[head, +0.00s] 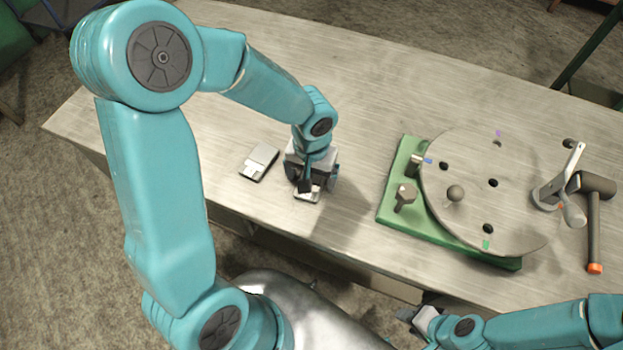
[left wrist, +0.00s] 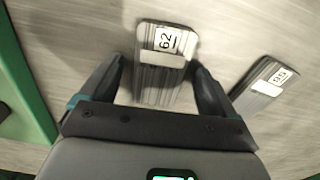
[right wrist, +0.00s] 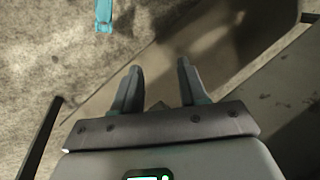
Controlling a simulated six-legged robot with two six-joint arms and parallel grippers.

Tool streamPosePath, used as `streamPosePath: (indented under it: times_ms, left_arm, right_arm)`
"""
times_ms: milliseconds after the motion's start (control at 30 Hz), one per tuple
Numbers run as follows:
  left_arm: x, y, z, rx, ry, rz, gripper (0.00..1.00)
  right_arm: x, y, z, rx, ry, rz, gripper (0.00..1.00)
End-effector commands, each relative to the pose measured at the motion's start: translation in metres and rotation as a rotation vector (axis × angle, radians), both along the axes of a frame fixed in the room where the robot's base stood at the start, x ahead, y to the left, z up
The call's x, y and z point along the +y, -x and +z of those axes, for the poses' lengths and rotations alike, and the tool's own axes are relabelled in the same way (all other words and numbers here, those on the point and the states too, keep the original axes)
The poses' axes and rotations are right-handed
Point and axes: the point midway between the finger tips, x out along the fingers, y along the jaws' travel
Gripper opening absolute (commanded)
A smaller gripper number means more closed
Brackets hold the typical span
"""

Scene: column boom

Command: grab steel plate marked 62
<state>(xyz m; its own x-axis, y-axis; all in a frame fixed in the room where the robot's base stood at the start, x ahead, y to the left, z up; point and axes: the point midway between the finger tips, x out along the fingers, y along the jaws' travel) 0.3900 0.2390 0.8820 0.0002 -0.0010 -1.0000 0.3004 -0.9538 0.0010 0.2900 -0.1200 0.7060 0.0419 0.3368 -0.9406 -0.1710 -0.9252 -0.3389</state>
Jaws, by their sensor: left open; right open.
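The steel plate marked 62 (left wrist: 163,78) lies on the bench between the two spread fingers of my left gripper (left wrist: 158,70). Its white label faces up, and I see a gap beside each finger. In the head view my left gripper (head: 312,184) points down over this plate, hiding most of it; only a near edge (head: 307,197) shows. A second steel plate (head: 260,161) lies to the left; in the left wrist view it is at the right (left wrist: 264,83), its number blurred. My right gripper (right wrist: 154,88) is open and empty, low by the bench's front edge.
A green base (head: 400,205) with a round grey disc (head: 520,190) stands on the right of the bench (head: 350,75). A mallet (head: 593,225) lies beside it. The back middle of the bench is clear.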

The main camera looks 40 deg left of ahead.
Motion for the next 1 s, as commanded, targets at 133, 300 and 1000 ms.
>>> streamPosePath:
  times_ms: [133,300,1000]
  left_arm:
    - [0.0,0.0,0.0,0.0,0.0,0.0,0.76]
    - [0.0,0.0,0.001,0.0,0.0,-0.001,0.21]
    - [0.0,-0.002,0.052,-0.01,-0.001,0.001,0.0]
  right_arm:
    - [0.0,0.0,0.0,0.0,0.0,0.0,0.43]
    - [0.0,0.0,0.0,0.0,0.0,0.0,0.43]
    - [0.0,0.0,0.004,0.0,0.0,0.0,0.43]
